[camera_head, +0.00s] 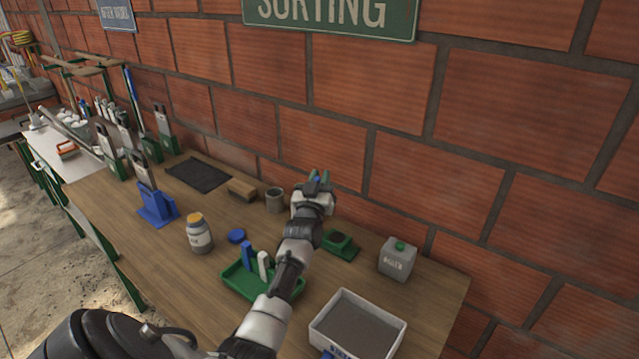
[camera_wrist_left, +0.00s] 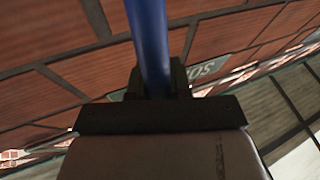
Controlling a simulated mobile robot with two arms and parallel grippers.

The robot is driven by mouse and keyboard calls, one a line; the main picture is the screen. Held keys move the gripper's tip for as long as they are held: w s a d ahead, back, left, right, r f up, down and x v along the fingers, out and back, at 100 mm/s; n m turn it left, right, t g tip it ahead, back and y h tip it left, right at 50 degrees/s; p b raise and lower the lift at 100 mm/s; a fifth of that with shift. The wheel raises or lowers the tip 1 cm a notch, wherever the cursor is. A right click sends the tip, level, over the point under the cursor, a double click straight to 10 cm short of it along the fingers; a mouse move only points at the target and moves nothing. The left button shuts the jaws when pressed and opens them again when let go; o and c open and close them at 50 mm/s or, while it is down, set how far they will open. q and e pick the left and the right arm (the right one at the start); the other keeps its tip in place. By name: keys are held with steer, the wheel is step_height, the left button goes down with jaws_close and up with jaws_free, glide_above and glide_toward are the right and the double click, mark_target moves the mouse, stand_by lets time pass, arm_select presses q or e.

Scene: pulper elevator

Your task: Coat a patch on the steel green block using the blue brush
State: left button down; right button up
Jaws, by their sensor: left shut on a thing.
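My left gripper (camera_head: 318,184) is raised near the brick wall, above the back of the wooden table. It is shut on a blue handle, which I take for the blue brush; only a bit of blue shows there. In the left wrist view the blue handle (camera_wrist_left: 149,45) runs up between the dark fingers; its bristles are not visible. A small green block with a dark top (camera_head: 340,243) sits on the table, right of my left forearm and apart from the gripper. I cannot tell whether it is the steel one. My right gripper is not in view.
A green tray (camera_head: 242,287) with upright blue and white pieces stands beside my forearm. A grey cup (camera_head: 275,200), a jar (camera_head: 199,236), a grey canister (camera_head: 397,261) and a white bin (camera_head: 318,325) stand around. The wall closes off the back.

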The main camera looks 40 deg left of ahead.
arm_select(q)
steer(key=shift+a+r+p, duration=0.1)
steer(key=shift+r+p, duration=0.3)
steer(key=shift+r, duration=0.8)
steer(key=shift+f, duration=0.1)
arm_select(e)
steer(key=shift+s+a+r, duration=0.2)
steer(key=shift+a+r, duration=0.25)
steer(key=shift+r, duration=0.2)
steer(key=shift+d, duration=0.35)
arm_select(q)
steer(key=shift+f, duration=0.1)
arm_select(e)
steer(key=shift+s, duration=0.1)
